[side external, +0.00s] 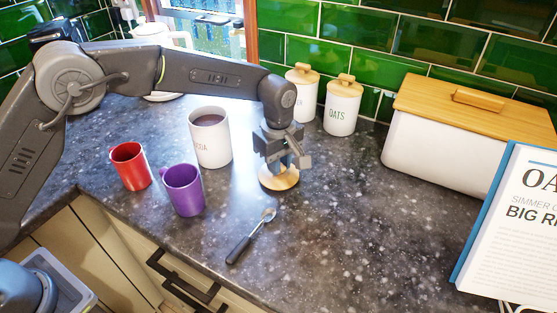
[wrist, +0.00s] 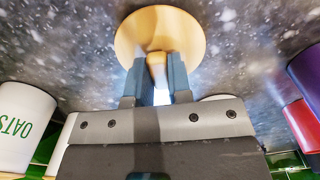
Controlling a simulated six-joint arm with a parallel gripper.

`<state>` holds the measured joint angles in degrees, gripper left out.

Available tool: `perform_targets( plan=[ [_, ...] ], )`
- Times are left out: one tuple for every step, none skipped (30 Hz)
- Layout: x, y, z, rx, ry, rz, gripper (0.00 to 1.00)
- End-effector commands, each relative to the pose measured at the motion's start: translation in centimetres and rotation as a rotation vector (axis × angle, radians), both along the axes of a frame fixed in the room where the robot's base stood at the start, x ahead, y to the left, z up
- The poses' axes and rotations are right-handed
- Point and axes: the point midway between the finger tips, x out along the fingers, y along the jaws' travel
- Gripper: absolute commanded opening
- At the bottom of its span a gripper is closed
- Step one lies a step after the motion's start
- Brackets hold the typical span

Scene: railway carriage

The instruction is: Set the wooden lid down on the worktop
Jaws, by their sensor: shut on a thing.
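The round wooden lid (side external: 279,180) is pale wood with a small knob. My gripper (side external: 283,163) is shut on the lid's knob from above. The lid is level and at or just above the worktop (side external: 335,215); I cannot tell whether it touches. In the wrist view the lid (wrist: 180,30) shows below the fingers of my gripper (wrist: 155,68), which pinch its knob. The worktop is dark speckled stone. A white canister (side external: 211,150) stands open to the left of the lid, with brown contents showing.
A red mug (side external: 131,168) and a purple mug (side external: 184,192) stand left. A dark-handled spoon (side external: 250,238) lies in front. Two lidded white canisters, one marked OATS (side external: 342,108), stand behind. A bread bin (side external: 440,140) and a book (side external: 520,220) are right. Worktop right of the lid is clear.

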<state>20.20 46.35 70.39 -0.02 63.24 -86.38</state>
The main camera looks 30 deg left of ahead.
Motion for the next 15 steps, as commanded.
perform_targets(
  plan=[
    [0.00,0.00,-0.08,0.000,0.000,0.000,0.00],
    [0.01,0.00,-0.05,0.000,0.000,0.000,0.22],
    [0.00,0.00,-0.05,0.000,0.000,0.000,0.25],
    [0.00,0.00,-0.05,0.000,0.000,0.000,0.28],
    [0.00,0.00,-0.05,0.000,0.000,0.000,0.31],
    [0.00,0.00,-0.05,0.000,0.000,0.000,0.35],
    [0.00,0.00,-0.05,0.000,0.000,0.000,0.38],
    [0.00,0.00,-0.05,0.000,0.000,0.000,0.41],
    [0.00,0.00,-0.05,0.000,0.000,0.000,0.45],
    [0.00,0.00,-0.04,0.000,0.000,0.000,0.47],
    [0.00,0.00,-0.04,0.000,0.000,0.000,0.48],
    [0.00,0.00,-0.04,0.000,0.000,0.000,0.48],
    [0.00,0.00,-0.04,0.000,0.000,0.000,0.48],
    [0.00,0.00,-0.04,0.000,0.000,0.000,0.48],
    [0.00,0.00,-0.04,0.000,0.000,0.000,0.48]
  ],
)
